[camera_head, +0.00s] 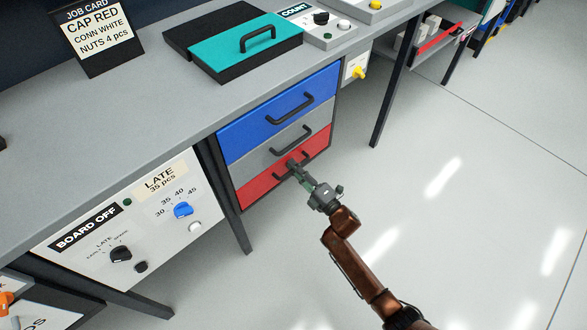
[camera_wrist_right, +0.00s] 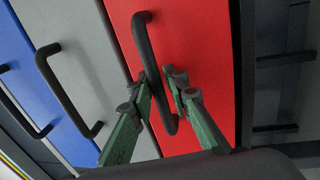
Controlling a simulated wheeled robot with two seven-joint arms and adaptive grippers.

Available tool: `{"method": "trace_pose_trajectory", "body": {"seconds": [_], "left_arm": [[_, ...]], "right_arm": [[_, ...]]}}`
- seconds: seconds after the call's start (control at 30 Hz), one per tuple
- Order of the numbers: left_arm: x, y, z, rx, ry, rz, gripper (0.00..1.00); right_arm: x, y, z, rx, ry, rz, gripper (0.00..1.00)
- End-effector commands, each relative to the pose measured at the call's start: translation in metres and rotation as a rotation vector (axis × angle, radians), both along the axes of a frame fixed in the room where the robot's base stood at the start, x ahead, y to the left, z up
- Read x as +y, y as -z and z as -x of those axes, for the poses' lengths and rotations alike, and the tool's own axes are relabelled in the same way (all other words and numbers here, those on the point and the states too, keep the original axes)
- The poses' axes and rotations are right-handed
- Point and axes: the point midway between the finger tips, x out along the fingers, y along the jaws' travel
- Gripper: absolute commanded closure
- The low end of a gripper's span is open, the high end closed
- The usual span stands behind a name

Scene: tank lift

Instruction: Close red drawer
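The red drawer (camera_head: 262,189) is the lowest of the stacked drawers under the bench. Its front looks about level with the grey one above; I cannot tell any small gap. Its black handle (camera_wrist_right: 151,55) crosses the red front in the right wrist view. My right gripper (camera_head: 294,166) reaches the handle from the front. In the right wrist view its green-grey fingers (camera_wrist_right: 160,82) sit on both sides of the handle bar, tips close in on it. In the head view the gripper hides part of the handle. My left gripper is not in view.
The grey drawer (camera_head: 262,157) and blue drawer (camera_head: 260,123) sit above, both looking flush. A dark bench leg (camera_head: 228,205) stands left of the stack, beside a white dial panel (camera_head: 165,235). Another leg (camera_head: 388,105) stands to the right. The floor in front is clear.

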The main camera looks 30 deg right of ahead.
Motion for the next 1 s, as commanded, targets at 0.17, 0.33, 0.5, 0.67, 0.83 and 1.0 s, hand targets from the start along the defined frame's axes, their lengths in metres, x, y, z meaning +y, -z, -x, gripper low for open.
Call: {"method": "trace_pose_trajectory", "body": {"seconds": [0.17, 0.33, 0.5, 0.67, 0.83, 1.0], "left_arm": [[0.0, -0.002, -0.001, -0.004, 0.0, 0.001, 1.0], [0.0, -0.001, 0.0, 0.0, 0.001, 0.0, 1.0], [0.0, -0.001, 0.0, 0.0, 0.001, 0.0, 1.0], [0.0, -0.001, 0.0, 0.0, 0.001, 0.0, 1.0], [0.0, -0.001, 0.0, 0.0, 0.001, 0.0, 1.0], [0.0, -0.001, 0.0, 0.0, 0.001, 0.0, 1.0]], "right_arm": [[0.0, -0.003, 0.0, -0.004, -0.002, 0.0, 0.84], [-0.003, 0.0, 0.009, -0.004, -0.001, 0.0, 0.84], [-0.012, 0.007, 0.038, 0.0, 0.002, 0.0, 0.84], [-0.02, 0.014, 0.07, 0.001, 0.002, 0.0, 0.84], [-0.027, 0.019, 0.098, 0.0, 0.0, 0.0, 0.84], [-0.031, 0.021, 0.112, -0.001, 0.0, 0.0, 0.84]]}}
